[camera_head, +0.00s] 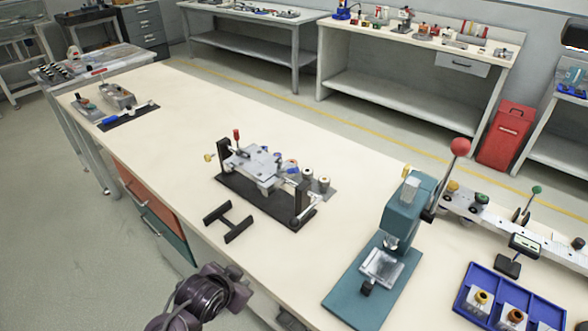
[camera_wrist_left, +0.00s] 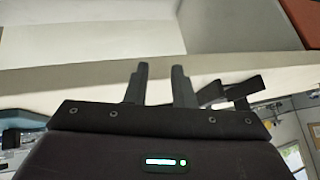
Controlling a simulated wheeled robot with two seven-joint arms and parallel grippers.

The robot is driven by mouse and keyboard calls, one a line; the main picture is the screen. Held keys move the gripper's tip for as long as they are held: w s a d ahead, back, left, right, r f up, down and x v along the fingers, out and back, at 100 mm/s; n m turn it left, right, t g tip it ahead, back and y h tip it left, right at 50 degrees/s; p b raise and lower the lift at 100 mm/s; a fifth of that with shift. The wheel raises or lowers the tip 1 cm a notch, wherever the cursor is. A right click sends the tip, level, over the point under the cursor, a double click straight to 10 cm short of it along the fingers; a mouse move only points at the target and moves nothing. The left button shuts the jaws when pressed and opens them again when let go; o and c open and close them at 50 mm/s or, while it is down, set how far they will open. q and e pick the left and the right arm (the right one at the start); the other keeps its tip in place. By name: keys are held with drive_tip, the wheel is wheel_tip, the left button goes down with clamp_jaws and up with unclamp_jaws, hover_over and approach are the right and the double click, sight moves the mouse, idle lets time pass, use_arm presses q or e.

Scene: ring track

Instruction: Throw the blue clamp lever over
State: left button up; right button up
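A small lever with a blue grip (camera_head: 110,119) lies low along a black plate at the far left end of the bench. A second fixture (camera_head: 262,168) on a black base stands mid-bench, with a blue part (camera_head: 292,166), a red-knobbed lever (camera_head: 236,135) and a yellow knob (camera_head: 208,157). I cannot tell for sure which blue part is the clamp lever. My right gripper is not in view.
A black H-shaped piece (camera_head: 228,221) lies near the front edge, also in the wrist view (camera_wrist_left: 230,92). A teal press (camera_head: 402,215) with a red ball handle and a blue tray (camera_head: 468,309) stand to the right. Bench top between the two left fixtures is clear.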

use_arm(q)
wheel_tip(320, 180, up, 6)
drive_tip(key=w+m+t, duration=0.1)
drive_tip(key=w, duration=0.1)
drive_tip(key=m+t+h, duration=0.4)
drive_tip(key=m+h, duration=0.4)
drive_tip(key=m, duration=0.3)
approach(291, 171)
drive_tip(key=r+x, duration=0.1)
drive_tip(key=x, duration=0.6)
drive_tip(key=f+p+x, duration=0.1)
drive_tip(key=x, duration=0.1)
drive_tip(key=shift+w+d, duration=0.2)
drive_tip(key=shift+w, duration=0.05)
drive_tip(key=shift+w+d+f, duration=0.25)
drive_tip(key=shift+w+d, duration=0.1)
drive_tip(key=shift+w, duration=0.1)
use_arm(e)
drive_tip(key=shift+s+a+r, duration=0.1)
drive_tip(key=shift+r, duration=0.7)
